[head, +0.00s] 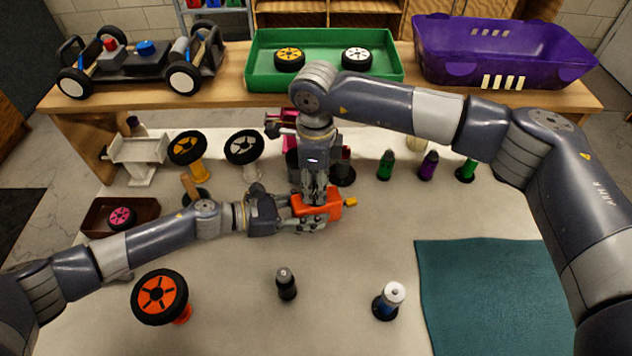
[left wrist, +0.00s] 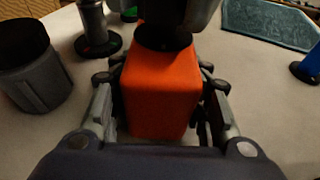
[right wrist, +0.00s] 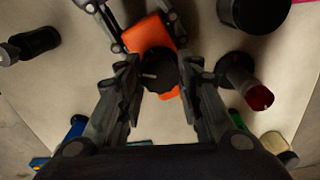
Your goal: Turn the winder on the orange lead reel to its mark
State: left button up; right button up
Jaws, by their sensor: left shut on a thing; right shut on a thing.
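The orange lead reel (head: 335,206) is a box-like orange body with a yellow tip at its right end in the head view. My left gripper (head: 308,214) is shut on its body; in the left wrist view the orange body (left wrist: 160,90) lies between the fingers. The black round winder (right wrist: 158,76) is on top of the reel, with a small pale line at its left in the right wrist view. My right gripper (head: 316,193) comes down from above and is shut on the winder. I cannot make out the target mark on the reel.
Green and purple bottles (head: 429,165) stand behind and right, with wheels on stands (head: 187,148) behind and left. A black bottle (head: 286,283) and a white-topped blue one (head: 389,300) stand in front. A teal mat (head: 490,290) lies front right.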

jog(key=m, duration=0.7)
jog(key=shift+d, duration=0.1)
dwell(0.5)
jog(key=o, duration=1.1)
notch_tip(320, 180, up, 12)
